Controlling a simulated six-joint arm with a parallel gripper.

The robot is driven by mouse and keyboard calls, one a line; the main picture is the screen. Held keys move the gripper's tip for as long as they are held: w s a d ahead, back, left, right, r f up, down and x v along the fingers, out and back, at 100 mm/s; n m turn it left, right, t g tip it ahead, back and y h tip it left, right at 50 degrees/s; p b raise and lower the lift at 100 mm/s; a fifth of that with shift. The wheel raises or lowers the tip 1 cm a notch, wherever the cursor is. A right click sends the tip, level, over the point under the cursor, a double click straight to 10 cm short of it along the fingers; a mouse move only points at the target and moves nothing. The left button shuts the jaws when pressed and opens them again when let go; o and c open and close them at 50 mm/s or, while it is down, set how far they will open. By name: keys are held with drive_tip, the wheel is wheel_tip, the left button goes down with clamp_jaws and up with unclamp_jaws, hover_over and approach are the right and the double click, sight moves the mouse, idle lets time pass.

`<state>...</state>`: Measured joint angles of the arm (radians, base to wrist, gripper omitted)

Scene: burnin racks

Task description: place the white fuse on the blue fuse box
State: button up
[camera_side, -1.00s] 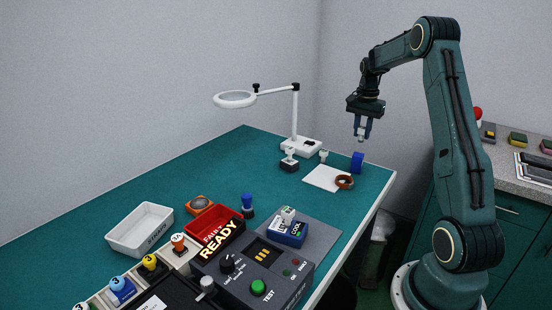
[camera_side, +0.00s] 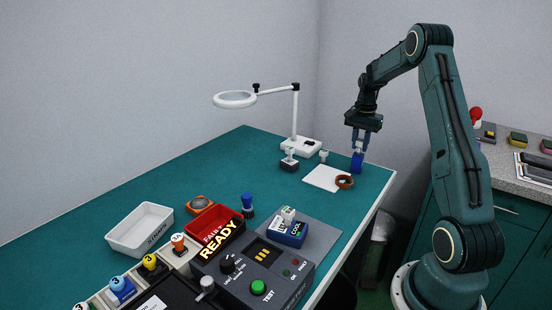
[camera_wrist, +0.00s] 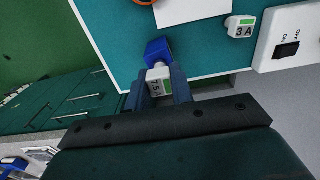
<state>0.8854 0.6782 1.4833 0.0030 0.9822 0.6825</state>
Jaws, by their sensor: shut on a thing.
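A white fuse (camera_wrist: 158,84) marked 7.5 A with a green band is between the fingers of my gripper (camera_wrist: 160,82), which is shut on it. The blue fuse box (camera_side: 357,164) stands near the table's far right corner and also shows in the wrist view (camera_wrist: 157,48). In the side view my gripper (camera_side: 358,151) points down right above the box. The fuse's lower end is at the box's top; I cannot tell whether it is seated. The fingers hide most of the fuse in the side view.
A second white fuse (camera_wrist: 240,27) marked 3 A stands near the lamp base (camera_side: 301,147). A white sheet (camera_side: 322,178) and a brown ring (camera_side: 344,182) lie in front of the box. The table's right edge is close by. The grey tester (camera_side: 255,265) stands at the front.

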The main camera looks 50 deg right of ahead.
sight(360, 140)
drive_tip(key=shift+f, duration=0.2)
drive_tip(key=o, duration=1)
drive_tip(key=shift+r, duration=0.15)
wheel_tip(360, 140, up, 12)
drive_tip(key=shift+r, duration=0.1)
idle(0.4)
